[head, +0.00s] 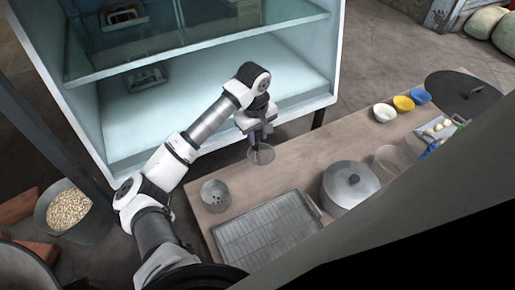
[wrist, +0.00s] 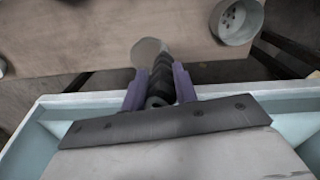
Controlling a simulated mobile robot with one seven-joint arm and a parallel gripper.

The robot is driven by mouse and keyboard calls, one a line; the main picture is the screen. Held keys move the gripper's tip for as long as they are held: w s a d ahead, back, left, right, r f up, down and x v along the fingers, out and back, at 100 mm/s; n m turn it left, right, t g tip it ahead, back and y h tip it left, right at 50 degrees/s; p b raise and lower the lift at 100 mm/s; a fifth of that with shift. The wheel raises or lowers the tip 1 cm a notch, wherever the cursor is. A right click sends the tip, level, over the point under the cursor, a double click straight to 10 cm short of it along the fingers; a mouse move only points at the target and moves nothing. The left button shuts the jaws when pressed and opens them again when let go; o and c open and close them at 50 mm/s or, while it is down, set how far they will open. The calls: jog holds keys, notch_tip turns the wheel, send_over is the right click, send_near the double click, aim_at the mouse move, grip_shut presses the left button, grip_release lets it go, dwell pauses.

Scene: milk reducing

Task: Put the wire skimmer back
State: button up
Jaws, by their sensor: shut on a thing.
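The wire skimmer (head: 261,156) shows in the head view as a pale round disc under my gripper (head: 259,130), over the table's far left edge area. In the wrist view my gripper (wrist: 161,92) has its purple fingers shut on the skimmer's dark ribbed handle (wrist: 162,78). The skimmer's round disc (wrist: 147,51) points away from the fingers over the wooden table. How high it is above the table I cannot tell.
The wooden table (head: 300,165) holds a perforated metal cup (head: 215,194), a rack tray (head: 262,238), a lidded pot (head: 349,186), a clear container (head: 388,162) and small bowls (head: 403,103). A glass-shelved cabinet (head: 200,105) stands close behind my gripper. Table space right of the skimmer is clear.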

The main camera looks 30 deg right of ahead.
jog(key=shift+f, duration=3.2)
jog(key=shift+f+b, duration=0.15)
jog(key=shift+b, duration=0.3)
jog(key=o, duration=1)
jog(key=shift+o, duration=0.2)
jog(key=r, duration=0.8)
jog(key=r+p, duration=0.1)
jog(key=r, duration=0.3)
jog(key=shift+s+a+r, duration=0.1)
jog(key=shift+a+r, duration=0.15)
jog(key=shift+a, duration=0.1)
